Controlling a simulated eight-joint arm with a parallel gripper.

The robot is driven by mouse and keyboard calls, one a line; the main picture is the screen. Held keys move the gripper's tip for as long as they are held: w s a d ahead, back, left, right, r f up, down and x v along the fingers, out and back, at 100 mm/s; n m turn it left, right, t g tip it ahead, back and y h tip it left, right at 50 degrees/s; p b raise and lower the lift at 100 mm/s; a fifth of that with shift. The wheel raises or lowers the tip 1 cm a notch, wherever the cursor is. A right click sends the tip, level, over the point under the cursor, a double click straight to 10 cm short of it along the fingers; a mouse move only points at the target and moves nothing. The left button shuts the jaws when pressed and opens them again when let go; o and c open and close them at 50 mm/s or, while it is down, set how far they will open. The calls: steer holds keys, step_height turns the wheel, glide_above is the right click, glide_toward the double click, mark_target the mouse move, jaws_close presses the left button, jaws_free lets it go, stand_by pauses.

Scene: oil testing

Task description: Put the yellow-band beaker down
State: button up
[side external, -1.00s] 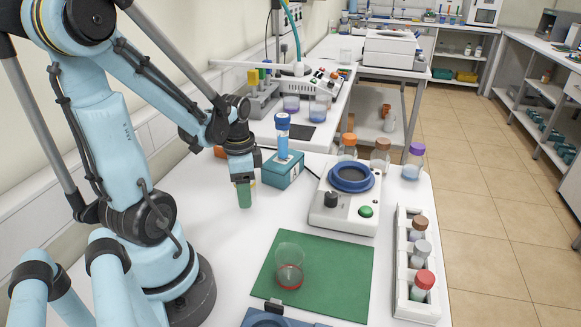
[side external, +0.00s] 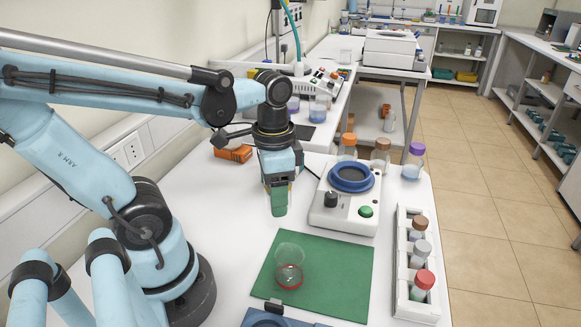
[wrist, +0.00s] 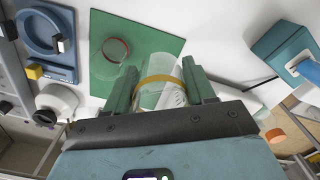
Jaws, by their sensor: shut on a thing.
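My gripper (side external: 279,203) hangs above the white bench, just behind the green mat (side external: 340,284), with its fingers pointing down. In the wrist view, my gripper (wrist: 161,77) is shut on the clear yellow-band beaker (wrist: 160,94), one green finger on each side. The yellow band shows between the fingers. In the side view the beaker is hidden by the fingers. The red-band beaker (side external: 289,268) stands upright on the mat. It also shows in the wrist view (wrist: 116,50), apart from the held beaker.
A white device with a blue ring (side external: 350,178) stands right of my gripper. A white rack (side external: 402,285) of capped bottles is at the right. Several capped bottles stand behind the device. The mat's right part is bare.

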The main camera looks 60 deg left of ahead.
steer(key=w+d+n, duration=0.1)
steer(key=d, duration=1.7)
glide_above(343, 262)
step_height(343, 262, down, 6)
steer(key=shift+f, duration=2.25)
steer(key=shift+f, duration=0.15)
steer(key=o, duration=1)
steer(key=shift+o, duration=0.2)
